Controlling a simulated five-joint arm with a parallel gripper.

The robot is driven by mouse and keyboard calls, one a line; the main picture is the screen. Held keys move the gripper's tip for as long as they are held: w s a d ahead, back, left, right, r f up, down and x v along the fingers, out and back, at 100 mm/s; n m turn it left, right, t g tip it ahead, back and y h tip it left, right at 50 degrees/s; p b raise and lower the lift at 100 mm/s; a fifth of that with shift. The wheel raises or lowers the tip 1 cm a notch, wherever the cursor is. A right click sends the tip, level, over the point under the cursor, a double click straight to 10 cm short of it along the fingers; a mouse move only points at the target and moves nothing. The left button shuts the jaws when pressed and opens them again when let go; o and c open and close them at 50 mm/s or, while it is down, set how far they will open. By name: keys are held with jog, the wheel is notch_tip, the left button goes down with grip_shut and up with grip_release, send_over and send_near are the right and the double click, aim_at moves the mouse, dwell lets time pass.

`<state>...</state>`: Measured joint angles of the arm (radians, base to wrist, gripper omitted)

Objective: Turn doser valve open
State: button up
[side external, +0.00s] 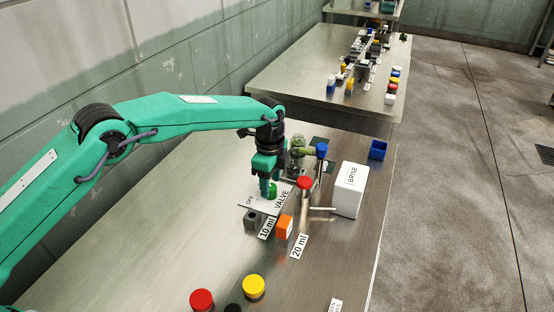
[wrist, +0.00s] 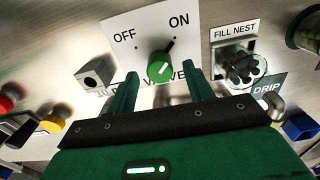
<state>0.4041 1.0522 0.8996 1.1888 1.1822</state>
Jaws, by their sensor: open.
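The doser valve is a round green knob (wrist: 160,67) on a white plate (wrist: 128,22) marked OFF and ON. In the side view the knob (side external: 272,191) shows partly behind my fingers. My gripper (wrist: 162,78) is open, pointing down, with one finger on each side of the knob in the wrist view. I cannot tell whether either finger touches it. My gripper (side external: 266,188) is low over the plate (side external: 252,200) in the side view.
A grey block (side external: 252,219) and an orange block (side external: 285,227) stand close in front. A red-topped post (side external: 304,183), a blue-topped post (side external: 321,151) and the white BRINE container (side external: 350,190) stand to the right. The fill nest (wrist: 240,68) is right of the plate. The table's left is clear.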

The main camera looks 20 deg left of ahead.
aim_at(271, 186)
jog(key=shift+r, duration=2.75)
jog(key=shift+r, duration=0.1)
jog(key=shift+a+r, duration=0.15)
jog(key=shift+r, duration=0.05)
jog(key=s+a+r+n+t, duration=0.1)
jog(key=s+a+r+n, duration=0.3)
jog(key=s+a+r, duration=0.4)
jog(key=s+a+r+n+t, duration=0.2)
jog(key=s+a+r+n, duration=0.4)
jog(key=r, duration=0.5)
jog(key=s+a+f+n+t, duration=0.1)
jog(key=s+a+n, duration=0.3)
jog(key=s, duration=0.7)
jog(key=s+a+f+n+t, duration=0.1)
jog(key=s+a+n, duration=0.3)
jog(key=s, duration=0.7)
jog(key=a+f, duration=0.1)
jog(key=a, duration=0.1)
jog(key=shift+a+f+t, duration=0.25)
jog(key=shift+a+t, duration=0.05)
jog(key=shift+a, duration=0.05)
